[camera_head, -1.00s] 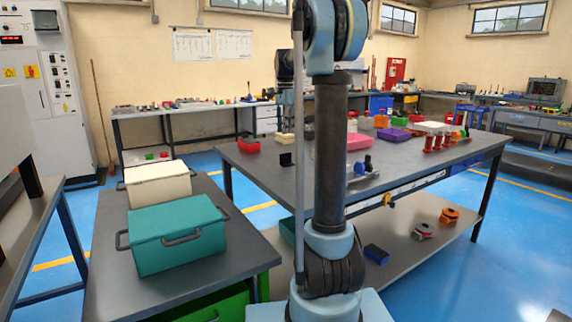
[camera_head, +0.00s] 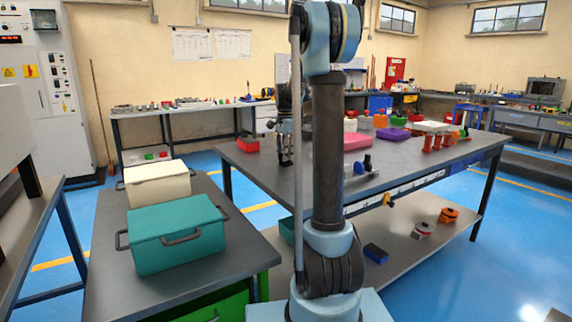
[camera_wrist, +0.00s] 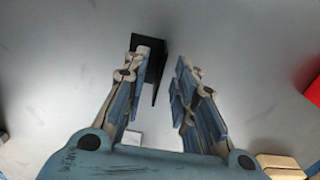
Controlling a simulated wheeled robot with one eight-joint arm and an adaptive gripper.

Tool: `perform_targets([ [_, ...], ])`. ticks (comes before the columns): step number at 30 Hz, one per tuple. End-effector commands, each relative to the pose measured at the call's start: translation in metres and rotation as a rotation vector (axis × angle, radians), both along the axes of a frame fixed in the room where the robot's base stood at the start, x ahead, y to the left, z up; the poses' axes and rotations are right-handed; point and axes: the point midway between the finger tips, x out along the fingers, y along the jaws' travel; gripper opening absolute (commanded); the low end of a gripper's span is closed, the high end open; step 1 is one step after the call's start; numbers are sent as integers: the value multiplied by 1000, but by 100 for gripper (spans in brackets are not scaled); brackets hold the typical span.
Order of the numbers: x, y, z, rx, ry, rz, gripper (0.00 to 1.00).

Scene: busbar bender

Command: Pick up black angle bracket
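The black angle bracket (camera_wrist: 156,62) stands on the grey table top in the wrist view. Its upright face lies between my fingers, close to the left finger, which covers part of it. I cannot tell whether that finger touches it. My gripper (camera_wrist: 166,54) is open, with a gap between the bracket and the right finger. In the head view my gripper (camera_head: 285,157) is low over the left part of the table (camera_head: 262,172), and I cannot make out the bracket apart from it.
A red bin (camera_head: 248,144) stands close behind my gripper. A pink box (camera_head: 357,142) and a small device with a blue part (camera_head: 364,166) are to the right. A teal case (camera_head: 178,233) and a cream case (camera_head: 157,184) sit on the nearer table.

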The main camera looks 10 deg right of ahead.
Motion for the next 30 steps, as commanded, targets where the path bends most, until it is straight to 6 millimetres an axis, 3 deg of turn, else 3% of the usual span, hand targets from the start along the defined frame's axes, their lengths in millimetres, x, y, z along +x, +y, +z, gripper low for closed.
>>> perform_targets([
  [8, 0, 0, -3, 0, 0, 0, 26],
  [12, 0, 0, -3, 0, 0, 0, 0],
  [25, 0, -2, -2, 0, 0, -2, 0],
  [30, 0, -1, 12, 0, 0, -2, 0],
])
